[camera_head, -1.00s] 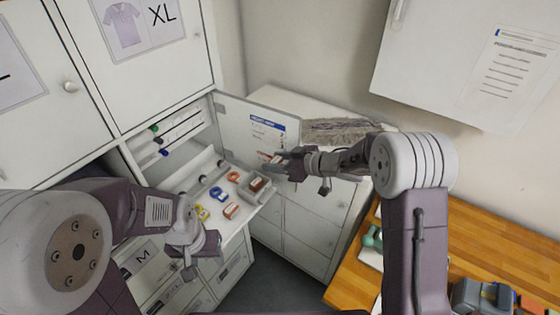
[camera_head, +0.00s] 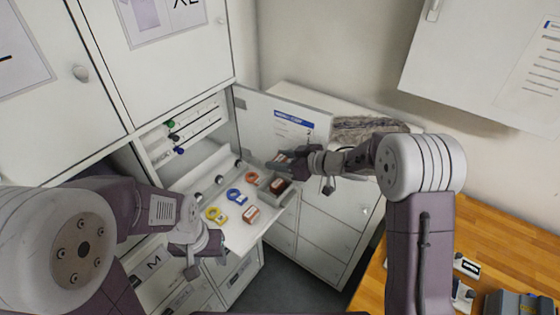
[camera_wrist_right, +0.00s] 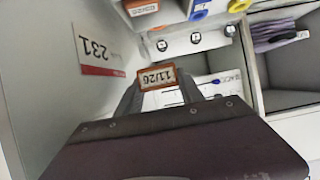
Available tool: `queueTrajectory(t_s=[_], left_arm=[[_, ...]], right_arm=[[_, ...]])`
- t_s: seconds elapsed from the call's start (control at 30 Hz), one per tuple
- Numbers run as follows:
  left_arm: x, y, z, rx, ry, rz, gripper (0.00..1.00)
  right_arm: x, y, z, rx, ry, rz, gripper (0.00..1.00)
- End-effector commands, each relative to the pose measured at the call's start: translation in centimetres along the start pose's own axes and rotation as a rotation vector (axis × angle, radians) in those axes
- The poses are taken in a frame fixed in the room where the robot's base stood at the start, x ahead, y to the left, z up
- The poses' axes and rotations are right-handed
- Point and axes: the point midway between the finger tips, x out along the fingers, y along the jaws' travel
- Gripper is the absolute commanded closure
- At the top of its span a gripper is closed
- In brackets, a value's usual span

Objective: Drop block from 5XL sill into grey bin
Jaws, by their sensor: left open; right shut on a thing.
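My right gripper (camera_head: 280,161) is shut on a small orange-brown block. In the right wrist view the block (camera_wrist_right: 157,77) shows a white label reading 11/26 between the fingertips (camera_wrist_right: 158,88). The gripper holds it above and slightly behind the small grey bin (camera_head: 292,197), apart from it. A brown block (camera_head: 279,185) is inside that bin. The bin sits at the right end of a pulled-out white shelf (camera_head: 232,232). My left gripper (camera_head: 207,263) is open and empty at the shelf's front left. No 5XL label is readable.
On the shelf lie a yellow ring tag (camera_head: 215,215), a blue one (camera_head: 236,196), an orange one (camera_head: 252,178) and an orange-white block (camera_head: 251,214). An open door (camera_head: 262,135) stands behind. A wooden bench (camera_head: 490,245) is at right.

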Motion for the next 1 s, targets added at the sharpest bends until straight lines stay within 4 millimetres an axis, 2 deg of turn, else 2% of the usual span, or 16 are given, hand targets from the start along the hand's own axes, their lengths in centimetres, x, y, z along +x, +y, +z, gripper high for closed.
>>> queueTrajectory(t_s=[0.03, 0.1, 0.4, 0.43, 0.5, 0.53, 0.83, 0.93, 1.0], left_arm=[[1.7, 0.0, 0.2, 0.000, 0.000, 0.000, 0.48], [2.4, -0.1, 0.2, 0.000, 0.000, 0.000, 0.48], [2.4, -0.1, 0.2, 0.000, 0.000, 0.000, 0.48], [2.4, -0.1, 0.2, 0.000, 0.000, 0.000, 0.48], [2.4, -0.1, 0.2, 0.000, 0.000, 0.000, 0.48], [2.4, -0.1, 0.2, 0.000, 0.000, 0.000, 0.48], [2.5, -0.1, 0.2, 0.000, 0.000, 0.000, 0.48], [2.6, -0.1, 0.3, 0.000, 0.000, 0.000, 0.48], [2.8, -0.1, 0.3, 0.000, 0.000, 0.000, 0.48]], right_arm=[[0.7, 0.0, 1.4, -0.001, 0.000, 0.000, 0.94], [0.9, 0.0, 1.9, 0.000, 0.000, 0.000, 0.94], [0.9, 0.0, 1.9, 0.000, 0.000, 0.000, 0.94], [0.9, 0.0, 1.9, 0.000, 0.000, 0.000, 0.53], [0.9, 0.0, 1.9, 0.000, 0.000, 0.000, 0.33], [0.9, 0.0, 1.9, 0.000, 0.000, 0.000, 0.30], [0.8, 0.0, 1.9, 0.000, 0.000, 0.000, 0.30], [-0.4, 0.1, 1.8, -0.001, 0.002, 0.003, 0.30], [-1.9, 0.1, 1.9, 0.000, 0.001, 0.005, 0.30]])
